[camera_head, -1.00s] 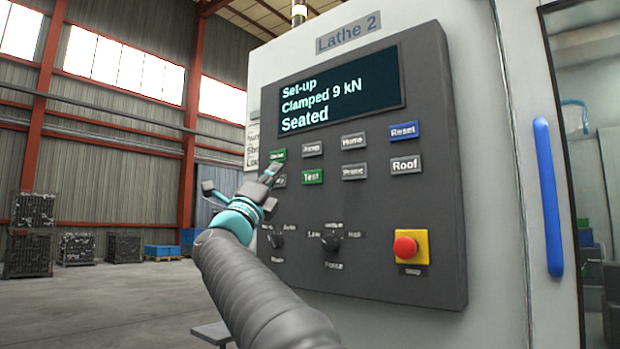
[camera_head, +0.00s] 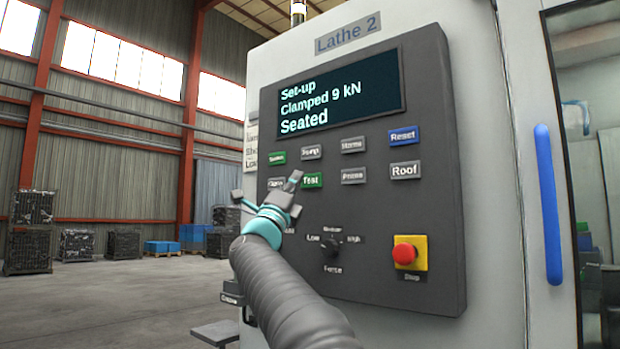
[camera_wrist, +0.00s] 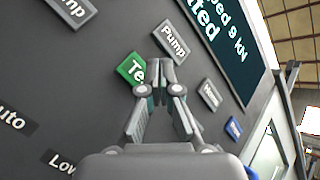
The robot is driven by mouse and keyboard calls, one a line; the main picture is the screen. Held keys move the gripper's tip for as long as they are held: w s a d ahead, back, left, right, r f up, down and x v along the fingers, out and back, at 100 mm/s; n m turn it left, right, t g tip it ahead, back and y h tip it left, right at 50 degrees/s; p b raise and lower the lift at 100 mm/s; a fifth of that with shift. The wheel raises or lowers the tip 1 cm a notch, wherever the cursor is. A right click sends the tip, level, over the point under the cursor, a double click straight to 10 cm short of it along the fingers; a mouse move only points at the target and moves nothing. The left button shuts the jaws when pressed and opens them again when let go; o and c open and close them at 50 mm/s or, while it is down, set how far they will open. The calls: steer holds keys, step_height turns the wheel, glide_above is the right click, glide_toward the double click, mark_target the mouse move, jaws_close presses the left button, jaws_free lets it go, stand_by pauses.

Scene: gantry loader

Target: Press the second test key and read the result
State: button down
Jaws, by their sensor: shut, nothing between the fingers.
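The Lathe 2 panel (camera_head: 375,215) has two rows of keys and a dark display (camera_head: 340,95) reading "Set-up", "Clamped 9 kN", "Seated". The green Test key (camera_head: 314,181) is in the lower row; it also shows in the wrist view (camera_wrist: 127,69), partly behind a finger. My gripper (camera_head: 294,178) is shut and empty, its fingertips at the left edge of the Test key. In the wrist view its tips (camera_wrist: 155,62) lie between the Test key and the Pump key (camera_wrist: 170,42). I cannot tell whether they touch the panel.
Another green key (camera_head: 277,158) is at upper left, a blue Reset key (camera_head: 403,135) at upper right. Below are a Force knob (camera_head: 331,245) and a red stop button (camera_head: 405,250) on yellow. A blue door handle (camera_head: 548,205) is at right. Open floor lies left.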

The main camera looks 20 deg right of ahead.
mark_target(311, 180)
steer(key=shift+w+d, duration=0.45)
steer(key=shift+d, duration=0.15)
stand_by(1.1)
steer(key=shift+w+d, duration=0.25)
steer(key=shift+d, duration=0.1)
